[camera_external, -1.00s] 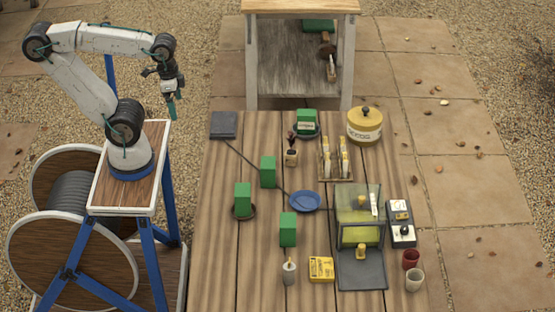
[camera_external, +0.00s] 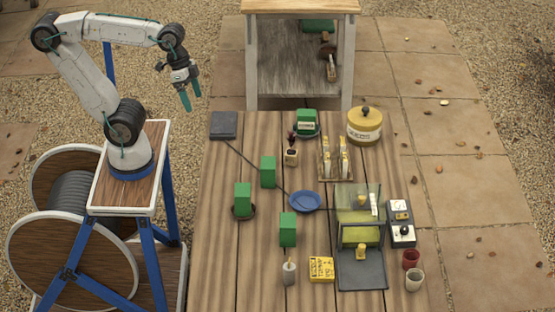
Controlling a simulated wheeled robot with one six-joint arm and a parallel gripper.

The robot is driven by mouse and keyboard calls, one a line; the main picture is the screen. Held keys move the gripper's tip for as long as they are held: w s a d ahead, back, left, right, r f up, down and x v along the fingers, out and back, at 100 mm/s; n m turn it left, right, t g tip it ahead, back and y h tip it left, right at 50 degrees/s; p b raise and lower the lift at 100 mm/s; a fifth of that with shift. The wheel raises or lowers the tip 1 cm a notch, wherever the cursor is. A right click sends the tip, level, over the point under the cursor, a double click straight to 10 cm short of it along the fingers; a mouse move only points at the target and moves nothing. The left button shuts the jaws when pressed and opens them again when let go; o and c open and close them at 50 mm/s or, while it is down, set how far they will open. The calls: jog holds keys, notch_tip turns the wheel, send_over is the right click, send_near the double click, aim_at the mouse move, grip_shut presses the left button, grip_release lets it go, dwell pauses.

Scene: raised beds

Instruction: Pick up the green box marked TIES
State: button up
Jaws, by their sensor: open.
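Several green boxes are in view, and I cannot read TIES on any of them. One green box (camera_external: 306,120) at the back of the table has a pale label facing the camera and sits on a dark green dish. Plain-looking green boxes stand at the middle left (camera_external: 268,171), on a dark saucer at the left (camera_external: 242,196), and nearer the front (camera_external: 288,229). My gripper (camera_external: 191,98) is open and empty, with teal fingers pointing down. It hangs in the air left of the table's back edge, apart from all the boxes.
A clear case (camera_external: 345,198) on a dark base stands right of centre. The table's left front is clear.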

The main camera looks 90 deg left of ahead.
jog(key=w+d+r+t+h, duration=0.2)
jog(key=w+d+t, duration=0.3)
jog(key=w+d, duration=0.7)
jog(key=w+d+r+t+h, duration=0.15)
jog(key=w+d+t, duration=0.25)
jog(key=w+d, duration=0.75)
jog(key=s+d+f+n+t+y, duration=0.1)
jog(key=d+f+y, duration=0.3)
jog(key=f+y, duration=0.1)
send_near(288, 228)
jog(key=a+f, duration=0.1)
jog(key=w+a+f, duration=0.2)
jog(key=f, duration=0.1)
jog(key=shift+a+f, duration=0.15)
jog(key=shift+a, duration=0.15)
jog(key=shift+w+f, duration=0.2)
jog(key=shift+f, duration=0.05)
jog(key=x, duration=0.7)
jog(key=shift+w+d, duration=0.1)
jog(key=shift+w, duration=0.1)
jog(key=shift+r, duration=0.1)
jog(key=c, duration=1.1)
